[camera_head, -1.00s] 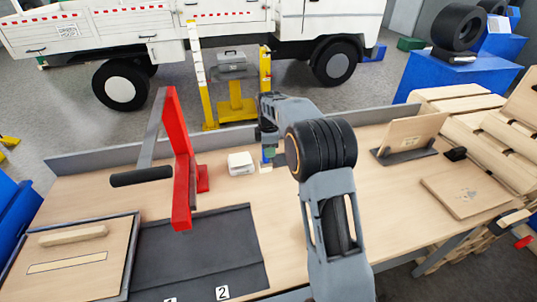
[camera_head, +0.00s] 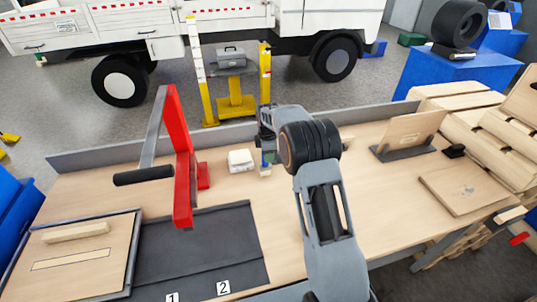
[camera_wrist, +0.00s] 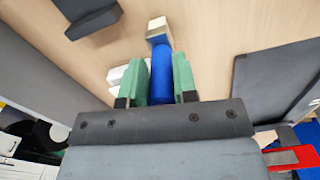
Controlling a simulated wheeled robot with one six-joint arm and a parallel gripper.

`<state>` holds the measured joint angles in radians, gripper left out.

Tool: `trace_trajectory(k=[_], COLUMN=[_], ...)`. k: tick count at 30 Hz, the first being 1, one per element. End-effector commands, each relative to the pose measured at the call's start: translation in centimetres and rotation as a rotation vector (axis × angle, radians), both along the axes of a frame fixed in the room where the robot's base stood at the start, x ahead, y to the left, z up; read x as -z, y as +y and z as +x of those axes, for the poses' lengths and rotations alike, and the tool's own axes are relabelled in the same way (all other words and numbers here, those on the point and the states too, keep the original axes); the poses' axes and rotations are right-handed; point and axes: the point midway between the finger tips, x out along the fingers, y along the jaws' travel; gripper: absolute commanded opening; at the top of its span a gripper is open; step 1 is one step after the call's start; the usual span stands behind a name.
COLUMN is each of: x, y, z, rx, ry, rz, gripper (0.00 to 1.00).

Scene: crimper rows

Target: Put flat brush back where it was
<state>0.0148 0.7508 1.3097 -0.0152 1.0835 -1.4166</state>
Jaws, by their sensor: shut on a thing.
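My gripper (camera_wrist: 160,80) is shut on the flat brush; its green fingers press on either side of the blue handle (camera_wrist: 161,75). The brush's pale head (camera_wrist: 157,30) points away from my gripper, over the wooden bench top. In the head view my gripper (camera_head: 268,157) is low over the bench, beside the white block, with the pale brush head (camera_head: 265,172) just below it. My arm hides part of this area. I cannot tell whether the brush touches the bench.
A white block (camera_head: 240,160) stands close to the left of my gripper. A red frame (camera_head: 182,165) with a black-handled bar is farther left. A dark mat (camera_head: 215,245) with labels 1 and 2 lies in front. A wooden board on a dark stand (camera_head: 405,153) is right.

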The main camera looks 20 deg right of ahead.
Motion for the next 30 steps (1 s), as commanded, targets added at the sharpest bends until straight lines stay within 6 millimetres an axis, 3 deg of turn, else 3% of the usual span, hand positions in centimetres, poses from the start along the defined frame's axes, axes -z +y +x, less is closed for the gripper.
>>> trace_trajectory(k=[2,3,11,21,30], x=[0.2,0.3,0.2,-0.5,-5.7], y=[0.0,0.0,0.0,0.0,0.1], z=[0.0,0.0,0.0,0.1,0.1], rx=[0.000,0.000,0.000,0.000,0.000], ry=[0.000,0.000,0.000,-0.003,-0.005], rz=[0.000,0.000,0.000,0.000,0.000], gripper=[0.03,0.28,0.52,0.52,0.52])
